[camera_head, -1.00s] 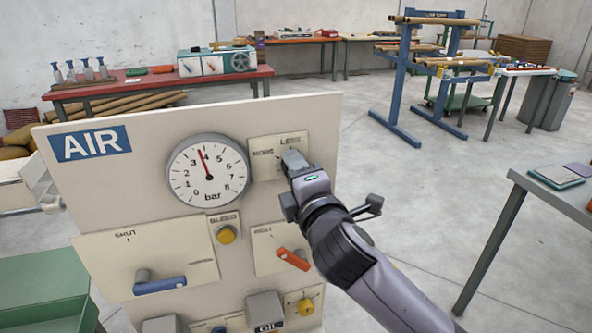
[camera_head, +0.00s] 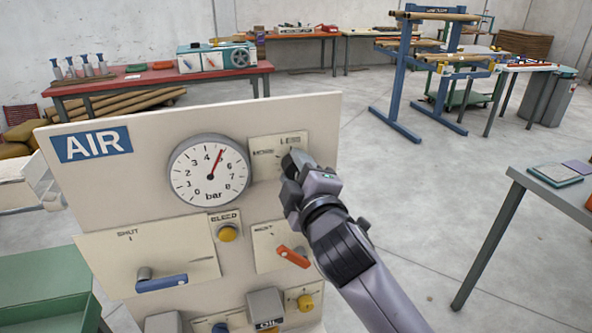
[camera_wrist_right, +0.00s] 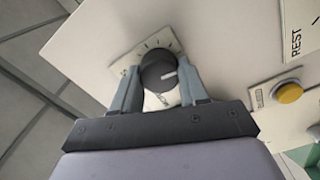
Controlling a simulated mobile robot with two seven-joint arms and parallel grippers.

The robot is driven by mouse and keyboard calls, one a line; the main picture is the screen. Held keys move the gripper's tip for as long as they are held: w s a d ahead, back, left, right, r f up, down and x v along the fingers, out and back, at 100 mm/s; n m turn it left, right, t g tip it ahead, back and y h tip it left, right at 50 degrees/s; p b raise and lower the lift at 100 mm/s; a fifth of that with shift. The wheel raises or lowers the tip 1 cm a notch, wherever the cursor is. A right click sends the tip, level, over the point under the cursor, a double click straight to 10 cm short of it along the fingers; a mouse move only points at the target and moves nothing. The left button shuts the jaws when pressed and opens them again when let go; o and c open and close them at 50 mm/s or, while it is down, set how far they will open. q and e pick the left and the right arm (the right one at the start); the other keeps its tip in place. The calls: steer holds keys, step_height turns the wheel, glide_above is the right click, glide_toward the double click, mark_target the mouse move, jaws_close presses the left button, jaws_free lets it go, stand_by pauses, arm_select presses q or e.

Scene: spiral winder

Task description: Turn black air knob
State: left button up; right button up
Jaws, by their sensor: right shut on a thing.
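The black air knob (camera_wrist_right: 158,74) shows in the right wrist view, round with a pale pointer line, on a cream plate with tick marks. My right gripper (camera_wrist_right: 157,84) is shut on it, one finger on each side. In the head view my right gripper (camera_head: 296,163) covers the knob at the upper right of the AIR panel (camera_head: 90,195). The pressure gauge (camera_head: 209,172) left of it has its red needle between 4 and 6, a little right of straight up. My left gripper is not in view.
Below the gripper are an orange lever (camera_head: 293,257), a yellow bleed button (camera_head: 228,233) and a blue-handled shut lever (camera_head: 161,283). A grey table (camera_head: 540,190) stands at the right. The floor between panel and table is clear.

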stand_by(0.3)
steer(key=o, duration=1.1)
steer(key=shift+c, duration=0.2)
steer(key=shift+s, duration=0.1)
steer(key=v, duration=0.7)
steer(key=shift+b, duration=0.45)
steer(key=s+d+f+m+g+h, duration=0.15)
steer(key=s+d+f+m, duration=0.25)
steer(key=f, duration=0.6)
steer(key=s+d+f+m+g, duration=0.2)
steer(key=s+d+f+m, duration=0.15)
steer(key=f, duration=0.55)
steer(key=s+d+f+m+g+h, duration=0.1)
steer(key=s+d+f+m+g, duration=0.3)
steer(key=f, duration=0.6)
steer(key=s+d+f+m, duration=0.3)
steer(key=s+d+f, duration=0.4)
steer(key=s, duration=0.1)
steer(key=shift+s+t+h, duration=0.25)
steer(key=shift+t+h, duration=0.1)
steer(key=shift+h, duration=0.1)
